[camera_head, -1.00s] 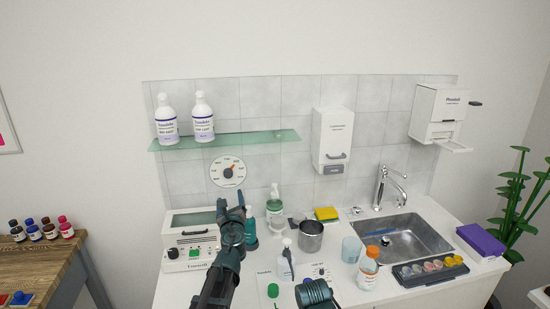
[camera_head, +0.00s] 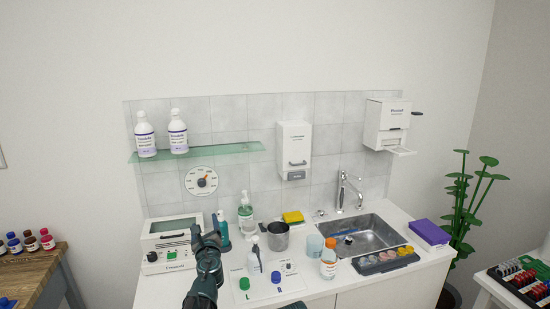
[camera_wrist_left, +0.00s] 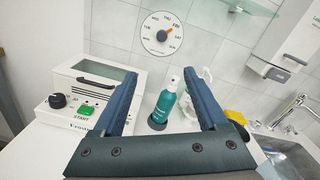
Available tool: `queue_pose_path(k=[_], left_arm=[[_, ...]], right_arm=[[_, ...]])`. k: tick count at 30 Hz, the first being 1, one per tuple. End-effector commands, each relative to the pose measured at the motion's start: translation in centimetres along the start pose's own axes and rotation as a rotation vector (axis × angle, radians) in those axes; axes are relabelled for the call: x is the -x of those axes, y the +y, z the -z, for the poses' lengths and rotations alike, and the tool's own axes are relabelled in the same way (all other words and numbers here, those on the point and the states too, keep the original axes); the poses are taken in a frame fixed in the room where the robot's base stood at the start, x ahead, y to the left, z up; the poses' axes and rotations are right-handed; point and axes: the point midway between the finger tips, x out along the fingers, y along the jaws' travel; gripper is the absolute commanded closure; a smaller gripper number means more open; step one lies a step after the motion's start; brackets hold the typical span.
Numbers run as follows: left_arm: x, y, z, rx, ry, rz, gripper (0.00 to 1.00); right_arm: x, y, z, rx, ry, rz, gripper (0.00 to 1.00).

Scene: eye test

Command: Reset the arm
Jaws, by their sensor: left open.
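My left gripper (camera_head: 206,234) reaches up from the bottom of the head view, in front of the counter's left part. In the left wrist view its two blue fingers (camera_wrist_left: 160,76) stand wide apart with nothing held between them. My right gripper is not in view.
A white oven-like device (camera_head: 166,247) stands behind the gripper's left side. A glass shelf (camera_head: 215,151) hangs above.

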Motion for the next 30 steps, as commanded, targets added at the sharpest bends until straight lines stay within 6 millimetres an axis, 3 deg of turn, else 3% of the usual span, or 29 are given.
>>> queue_pose_path(k=[11,19,23,27,30], left_arm=[[2.6,1.8,1.5,0.334,0.014,-0.154,0.24],[7.3,4.3,5.7,0.778,0.050,-0.416,0.24],[12.2,5.5,10.0,1.066,0.083,-0.651,0.24],[20.1,5.9,15.8,1.358,0.117,-1.012,0.24],[25.9,5.4,18.9,1.477,0.128,-1.265,0.24]], right_arm=[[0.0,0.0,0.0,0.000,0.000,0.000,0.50],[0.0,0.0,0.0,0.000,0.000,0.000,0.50],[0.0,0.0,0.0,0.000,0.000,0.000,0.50],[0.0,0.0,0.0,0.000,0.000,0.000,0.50],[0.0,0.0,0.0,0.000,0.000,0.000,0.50]])
